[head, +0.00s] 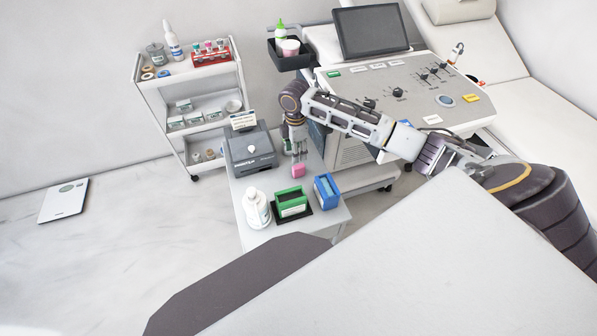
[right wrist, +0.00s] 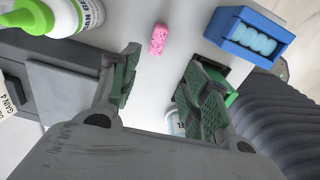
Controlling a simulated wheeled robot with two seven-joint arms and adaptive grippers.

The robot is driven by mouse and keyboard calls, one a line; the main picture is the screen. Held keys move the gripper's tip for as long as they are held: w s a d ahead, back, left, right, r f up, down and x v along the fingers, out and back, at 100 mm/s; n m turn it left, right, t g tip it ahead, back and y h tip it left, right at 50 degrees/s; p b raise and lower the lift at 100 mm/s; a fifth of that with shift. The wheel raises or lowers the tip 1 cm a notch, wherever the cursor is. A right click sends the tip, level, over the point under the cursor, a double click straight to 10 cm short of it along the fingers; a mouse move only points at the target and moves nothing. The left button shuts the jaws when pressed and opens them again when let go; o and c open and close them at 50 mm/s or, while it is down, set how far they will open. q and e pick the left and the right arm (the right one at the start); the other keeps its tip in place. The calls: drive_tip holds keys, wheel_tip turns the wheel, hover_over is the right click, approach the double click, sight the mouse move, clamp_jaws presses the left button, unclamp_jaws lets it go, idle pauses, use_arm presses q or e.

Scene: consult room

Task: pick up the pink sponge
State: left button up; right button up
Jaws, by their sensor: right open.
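The pink sponge (head: 298,171) is a small block lying on the white side table (head: 240,190). It also shows in the right wrist view (right wrist: 158,39), beyond the fingertips and roughly between their lines. My right gripper (head: 297,158) points down over the table, just above or behind the sponge in the head view. In the right wrist view its two green-padded fingers (right wrist: 158,68) are spread apart with nothing between them. Whether a finger touches the sponge cannot be told, but a gap shows in the wrist view. My left gripper is in neither view.
Close to the sponge stand a blue holder (head: 327,190), a green holder (head: 292,203), a white bottle (head: 256,210) and a grey device (head: 249,152). A console (head: 400,90) stands behind my right arm. A trolley (head: 190,100) stands at the left. Bare tabletop surrounds the sponge.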

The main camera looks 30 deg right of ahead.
hover_over(296, 167)
drive_tip(key=f, duration=0.4)
drive_tip(key=shift+s+a+f+b, duration=0.2)
drive_tip(key=shift+s+f+b, duration=0.1)
drive_tip(key=shift+f, duration=0.55)
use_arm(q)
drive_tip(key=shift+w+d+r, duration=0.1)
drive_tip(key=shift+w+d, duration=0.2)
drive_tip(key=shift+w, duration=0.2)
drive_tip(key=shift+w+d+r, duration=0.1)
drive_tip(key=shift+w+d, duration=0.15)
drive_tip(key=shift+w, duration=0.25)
use_arm(e)
drive_tip(key=shift+f, duration=0.1)
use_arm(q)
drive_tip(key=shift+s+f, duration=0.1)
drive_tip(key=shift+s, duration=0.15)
